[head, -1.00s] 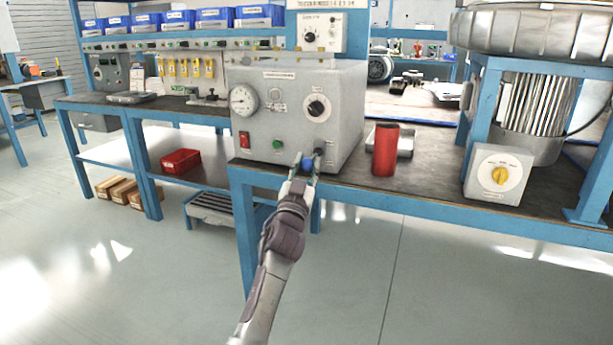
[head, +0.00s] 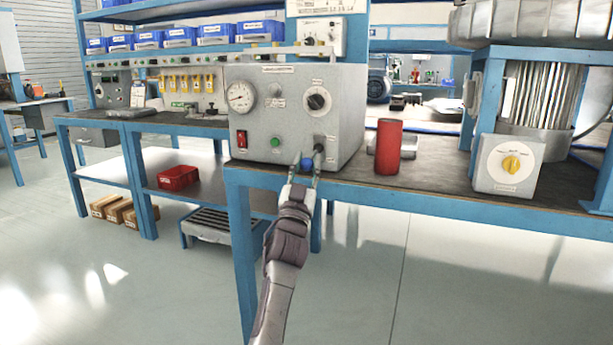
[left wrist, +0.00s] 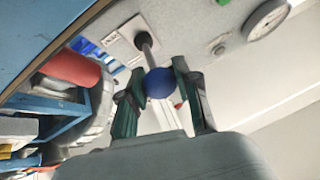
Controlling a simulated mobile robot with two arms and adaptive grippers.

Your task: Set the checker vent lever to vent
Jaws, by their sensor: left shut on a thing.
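The checker (head: 292,105) is a grey box with a gauge, a black dial, a red switch and a green button, at the bench's front edge. Its vent lever is a thin rod with a blue ball knob (head: 307,164) at the lower right of the front panel. In the left wrist view, the rod comes out of a pale plate and ends in the blue ball (left wrist: 160,83). My left gripper (head: 306,169) is shut on the ball, with one green finger on each side. The lever's labels are too small to read. My right gripper is not in view.
A red cylinder (head: 387,147) stands on the bench (head: 430,177) right of the checker, before a metal tray. A grey box with a yellow knob (head: 511,164) sits farther right. A step stool (head: 212,225) and a red bin (head: 178,178) are at left, lower down.

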